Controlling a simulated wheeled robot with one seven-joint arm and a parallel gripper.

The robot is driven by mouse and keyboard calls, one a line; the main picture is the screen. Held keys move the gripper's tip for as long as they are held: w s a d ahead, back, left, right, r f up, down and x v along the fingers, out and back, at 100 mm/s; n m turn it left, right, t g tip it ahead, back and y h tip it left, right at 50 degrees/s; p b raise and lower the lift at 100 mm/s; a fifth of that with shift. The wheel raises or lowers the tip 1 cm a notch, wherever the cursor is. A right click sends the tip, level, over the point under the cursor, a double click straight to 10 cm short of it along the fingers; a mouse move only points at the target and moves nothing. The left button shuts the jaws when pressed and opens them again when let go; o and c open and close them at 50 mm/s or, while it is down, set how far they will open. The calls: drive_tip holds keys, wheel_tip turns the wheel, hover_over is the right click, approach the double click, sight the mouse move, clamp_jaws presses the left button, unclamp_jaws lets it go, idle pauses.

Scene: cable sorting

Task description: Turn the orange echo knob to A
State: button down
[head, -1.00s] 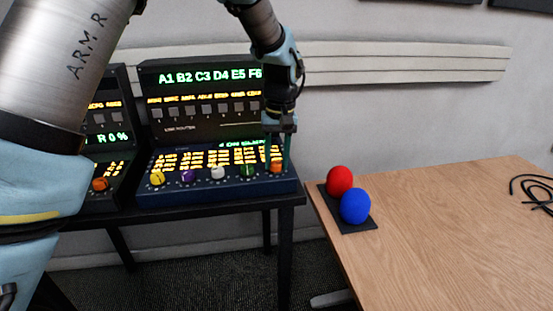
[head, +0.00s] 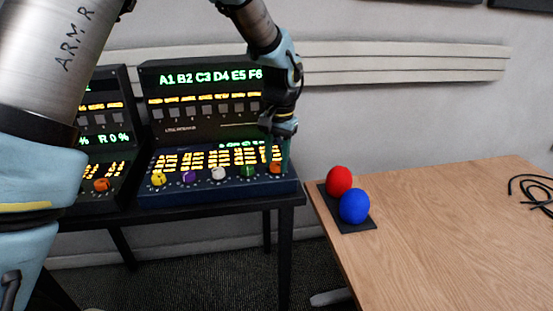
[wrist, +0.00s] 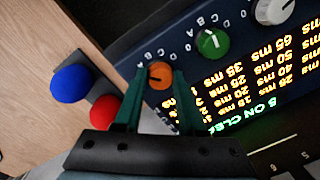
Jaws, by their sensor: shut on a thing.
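The orange knob (head: 276,168) is at the right end of the row on the front of the dark blue console (head: 222,188). In the wrist view the orange knob (wrist: 160,75) sits between the two green fingers of my gripper (wrist: 158,76), which are shut on its sides. A dark pointer mark shows on the knob's face. Small white letters ring the knob, but I cannot tell which letter the mark faces. In the head view my gripper (head: 279,160) reaches down over the knob from above.
Green (head: 247,170), white (head: 218,174), purple (head: 189,176) and yellow (head: 158,179) knobs share the row. Another orange knob (head: 101,185) is on the left unit. Red (head: 339,180) and blue (head: 354,206) balls stand on the wooden table (head: 440,230).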

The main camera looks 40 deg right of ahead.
sight(278, 164)
drive_tip(key=shift+w+m, duration=0.1)
drive_tip(key=shift+m, duration=0.4)
drive_tip(key=shift+c, duration=2.4)
unclamp_jaws()
drive_tip(key=shift+r, duration=0.15)
wheel_tip(278, 164, up, 11)
drive_tip(key=b, duration=0.1)
drive_tip(key=shift+s+d+f+b, duration=0.15)
drive_tip(key=shift+s+f+b, duration=0.05)
drive_tip(key=shift+s+b, duration=0.15)
